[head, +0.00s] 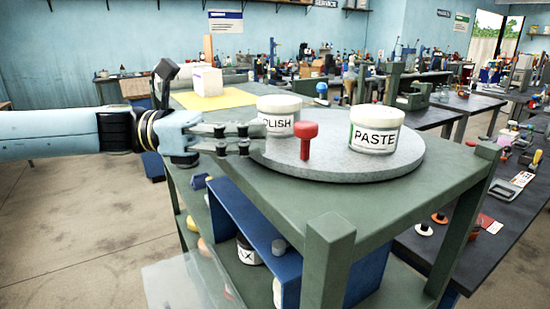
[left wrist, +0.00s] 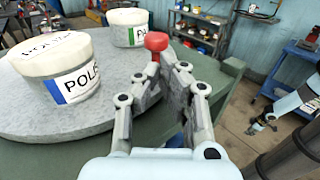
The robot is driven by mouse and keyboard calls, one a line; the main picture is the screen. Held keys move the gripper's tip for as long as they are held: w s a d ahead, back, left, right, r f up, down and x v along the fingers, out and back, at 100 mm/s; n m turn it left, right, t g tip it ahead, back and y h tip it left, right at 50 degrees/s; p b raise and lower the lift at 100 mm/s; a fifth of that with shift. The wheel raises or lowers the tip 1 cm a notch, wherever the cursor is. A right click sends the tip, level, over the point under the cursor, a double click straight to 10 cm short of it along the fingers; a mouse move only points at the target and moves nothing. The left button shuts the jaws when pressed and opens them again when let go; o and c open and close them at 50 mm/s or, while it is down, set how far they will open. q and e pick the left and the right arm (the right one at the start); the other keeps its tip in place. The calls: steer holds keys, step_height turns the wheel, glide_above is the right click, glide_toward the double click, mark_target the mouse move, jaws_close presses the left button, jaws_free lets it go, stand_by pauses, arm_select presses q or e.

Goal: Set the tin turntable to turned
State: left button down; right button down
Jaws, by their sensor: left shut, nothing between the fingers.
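The tin turntable (head: 345,167) is a round grey disc on the green stand. A red knob (head: 306,138) stands upright near its front edge; it also shows in the left wrist view (left wrist: 156,42). A white POLISH tin (head: 278,114) and a white PASTE tin (head: 376,139) stand on the disc. My left gripper (head: 256,138) is shut and empty at the disc's left edge, left of the knob with a gap. In the left wrist view its fingers (left wrist: 170,75) point towards the knob. My right gripper (left wrist: 263,122) shows small at the right; its jaws are unclear.
The green stand (head: 235,215) has raised corner posts (head: 328,245) and a blue shelf box (head: 258,240) below with tins. A white box (head: 207,80) sits on a yellow sheet (head: 215,101) behind. Cluttered dark benches (head: 480,215) stand to the right.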

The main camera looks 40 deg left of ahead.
mark_target(274, 158)
arm_select(q)
steer(key=shift+x, duration=1.9)
steer(key=shift+a, duration=0.1)
